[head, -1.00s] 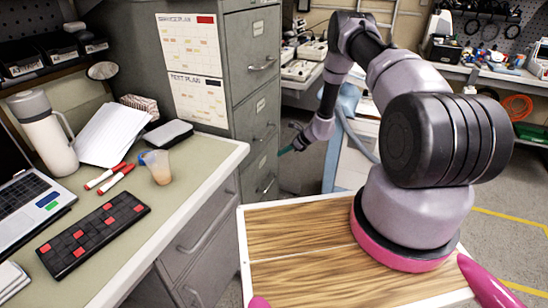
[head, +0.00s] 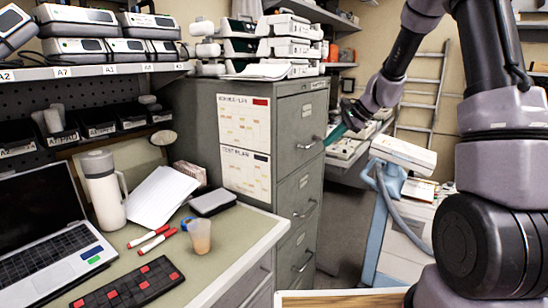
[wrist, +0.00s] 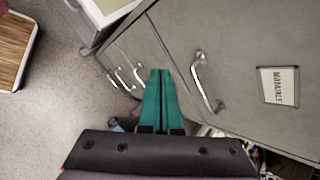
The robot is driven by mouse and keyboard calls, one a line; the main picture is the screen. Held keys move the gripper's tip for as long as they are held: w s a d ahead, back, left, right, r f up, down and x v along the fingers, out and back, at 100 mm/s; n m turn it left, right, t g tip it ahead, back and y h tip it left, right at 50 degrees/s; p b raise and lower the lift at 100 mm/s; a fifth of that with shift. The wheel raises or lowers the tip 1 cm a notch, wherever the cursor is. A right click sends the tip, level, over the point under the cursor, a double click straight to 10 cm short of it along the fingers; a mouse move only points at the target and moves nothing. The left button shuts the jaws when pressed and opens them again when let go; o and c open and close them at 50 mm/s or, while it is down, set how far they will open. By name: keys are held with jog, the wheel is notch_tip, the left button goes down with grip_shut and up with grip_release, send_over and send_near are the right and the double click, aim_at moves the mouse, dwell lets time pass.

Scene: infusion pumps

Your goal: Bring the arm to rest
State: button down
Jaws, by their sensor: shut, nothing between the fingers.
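My arm (head: 400,60) reaches in from the right in the head view, with my gripper (head: 332,139) at its end in front of the grey filing cabinet (head: 190,115). The teal fingers (wrist: 160,80) lie together in the wrist view, shut with nothing between them. They are near a metal drawer handle (wrist: 205,82), which lies to their right in the wrist view. Whether they touch the cabinet is hard to tell. The drawers look closed.
A desk (head: 250,232) at the left holds a laptop (head: 50,235), a white flask (head: 103,188) and a cup (head: 200,238). A white and blue cart (head: 385,215) stands right of the cabinet. A ladder (head: 425,95) leans behind.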

jog(key=s+r+n+h, duration=0.1)
jog(key=s+r+n, duration=0.2)
jog(key=s+r, duration=0.65)
jog(key=s+d+r+n+t+h, duration=0.1)
jog(key=s+d+r+n, duration=0.1)
jog(key=s, duration=0.5)
jog(key=s+d+r+n+t+h, duration=0.1)
jog(key=s+d+r+n, duration=0.1)
jog(key=s, duration=0.6)
jog(key=s+d+r+n+t+h, duration=0.1)
jog(key=s+d+r+n+h, duration=0.1)
jog(key=s, duration=0.5)
jog(key=shift+s+r, duration=0.2)
jog(key=shift+r, duration=0.7)
jog(key=shift+a+n, duration=0.1)
jog(key=shift+n, duration=0.2)
